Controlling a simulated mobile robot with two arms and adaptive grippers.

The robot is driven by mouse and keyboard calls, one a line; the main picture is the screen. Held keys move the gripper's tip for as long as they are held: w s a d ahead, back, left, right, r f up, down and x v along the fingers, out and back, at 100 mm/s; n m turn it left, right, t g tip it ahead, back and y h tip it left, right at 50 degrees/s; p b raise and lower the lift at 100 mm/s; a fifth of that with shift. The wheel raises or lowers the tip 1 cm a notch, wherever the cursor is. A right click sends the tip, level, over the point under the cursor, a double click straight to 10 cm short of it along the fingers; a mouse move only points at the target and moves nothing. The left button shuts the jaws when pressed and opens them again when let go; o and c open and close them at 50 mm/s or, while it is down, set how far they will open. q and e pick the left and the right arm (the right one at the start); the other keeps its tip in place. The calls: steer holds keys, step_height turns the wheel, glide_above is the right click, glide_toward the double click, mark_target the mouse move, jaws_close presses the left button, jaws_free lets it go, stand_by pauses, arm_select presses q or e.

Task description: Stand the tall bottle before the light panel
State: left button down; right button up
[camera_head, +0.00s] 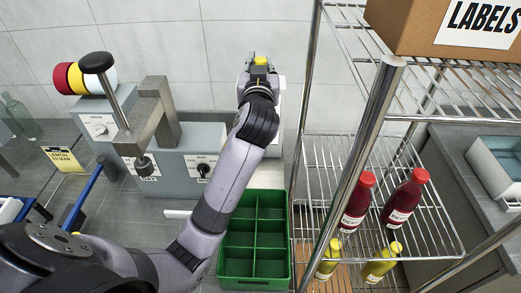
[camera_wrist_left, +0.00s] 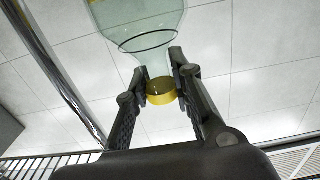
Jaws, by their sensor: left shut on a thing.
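My left gripper (camera_head: 260,64) is at the far end of my outstretched arm, near the tiled wall. It is shut on the yellow cap (camera_wrist_left: 162,91) of a clear, pale-green glass bottle (camera_wrist_left: 135,22), which also shows in the head view as a yellow cap (camera_head: 260,60). In the left wrist view the fingers (camera_wrist_left: 162,88) sit on both sides of the cap. The bottle's body is hidden behind my arm in the head view. A white upright edge, possibly the light panel (camera_head: 281,95), shows just right of my gripper. My right gripper is not in view.
A green divided crate (camera_head: 255,193) lies right of my forearm. A wire rack (camera_head: 372,105) stands close on the right, holding red bottles (camera_head: 404,198), yellow bottles (camera_head: 382,263) and a cardboard box (camera_head: 440,30). Grey mixers (camera_head: 185,165) and another clear bottle (camera_head: 20,115) stand left.

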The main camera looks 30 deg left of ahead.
arm_select(q)
steer(key=f, duration=0.5)
steer(key=shift+s+f+p, duration=0.2)
steer(key=shift+f+p, duration=0.15)
steer(key=shift+f, duration=0.05)
step_height(320, 180, down, 8)
steer(key=shift+w+f, duration=0.1)
steer(key=shift+f, duration=0.15)
step_height(320, 180, down, 4)
steer(key=shift+r, duration=0.1)
steer(key=shift+f, duration=0.35)
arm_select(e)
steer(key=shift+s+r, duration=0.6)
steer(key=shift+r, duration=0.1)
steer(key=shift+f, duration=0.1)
arm_select(q)
steer(key=c, duration=1.9)
jaws_free()
steer(key=shift+f, duration=0.25)
steer(key=o, duration=0.5)
steer(key=shift+r, duration=0.1)
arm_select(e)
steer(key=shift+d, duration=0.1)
